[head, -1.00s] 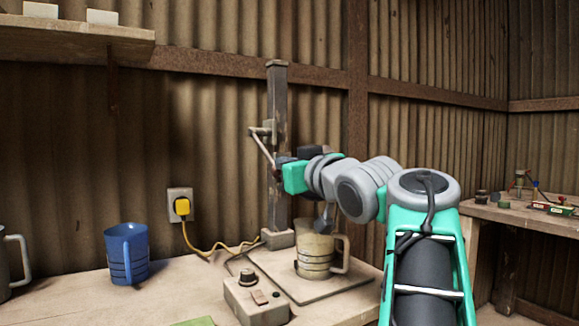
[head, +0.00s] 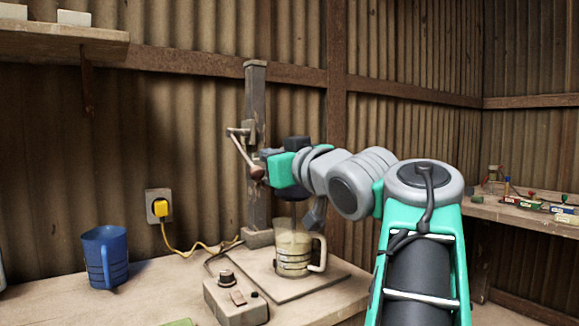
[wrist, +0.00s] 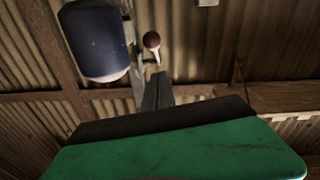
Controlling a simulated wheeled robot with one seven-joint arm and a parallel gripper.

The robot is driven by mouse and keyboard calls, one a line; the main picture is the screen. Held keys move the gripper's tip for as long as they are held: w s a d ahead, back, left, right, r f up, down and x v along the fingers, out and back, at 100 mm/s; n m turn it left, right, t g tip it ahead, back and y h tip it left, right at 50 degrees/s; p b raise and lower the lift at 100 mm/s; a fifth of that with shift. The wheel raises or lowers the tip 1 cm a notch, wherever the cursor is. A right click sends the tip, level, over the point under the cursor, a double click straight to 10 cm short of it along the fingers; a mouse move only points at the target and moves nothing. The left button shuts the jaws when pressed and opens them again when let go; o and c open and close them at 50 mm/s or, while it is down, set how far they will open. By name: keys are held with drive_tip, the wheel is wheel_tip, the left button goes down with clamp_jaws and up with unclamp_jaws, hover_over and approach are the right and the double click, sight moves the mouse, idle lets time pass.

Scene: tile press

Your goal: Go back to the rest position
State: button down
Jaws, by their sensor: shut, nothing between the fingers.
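My gripper (head: 268,155) is the green block with a dark end, beside the press's upright post (head: 256,130). It is shut and empty; its fingertips are hard to make out. The lever (head: 241,146) slants down to a reddish knob (head: 257,172) just left of my gripper. The knob also shows in the wrist view (wrist: 152,40), apart from the green body and its dark edge. A dark blue rounded part (wrist: 94,40) is beside it there; in the head view my arm mostly hides it. A cream mug (head: 293,250) stands upright on the press's base plate (head: 262,284), below my arm.
A blue mug (head: 105,262) stands at the left of the bench. A control box (head: 236,302) with a knob sits in front of the press. A yellow plug (head: 160,208) trails a cord. A shelf (head: 60,42) hangs upper left; another bench (head: 500,210) is at right.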

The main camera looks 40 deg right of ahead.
drive_tip(key=s+f, duration=0.3)
drive_tip(key=s, duration=0.4)
drive_tip(key=w+f+m+g+p, duration=0.2)
drive_tip(key=w+m+g+p, duration=0.35)
drive_tip(key=p, duration=0.95)
drive_tip(key=w+a+f+n+g+y+p, duration=0.1)
drive_tip(key=w+a+f+g+y+p, duration=0.15)
drive_tip(key=a+f+p, duration=0.55)
drive_tip(key=s+a+f+n+g+p, duration=0.2)
drive_tip(key=s+a+f+g+p, duration=0.1)
drive_tip(key=s+a+p, duration=0.2)
drive_tip(key=s+a+f+n+g+p, duration=0.2)
drive_tip(key=s+a+f+g+p, duration=0.1)
drive_tip(key=s+a+p, duration=0.3)
drive_tip(key=s+g+h+p, duration=0.1)
drive_tip(key=s, duration=0.1)
drive_tip(key=shift+s+a, duration=0.15)
drive_tip(key=shift+s, duration=0.2)
drive_tip(key=shift+r, duration=0.1)
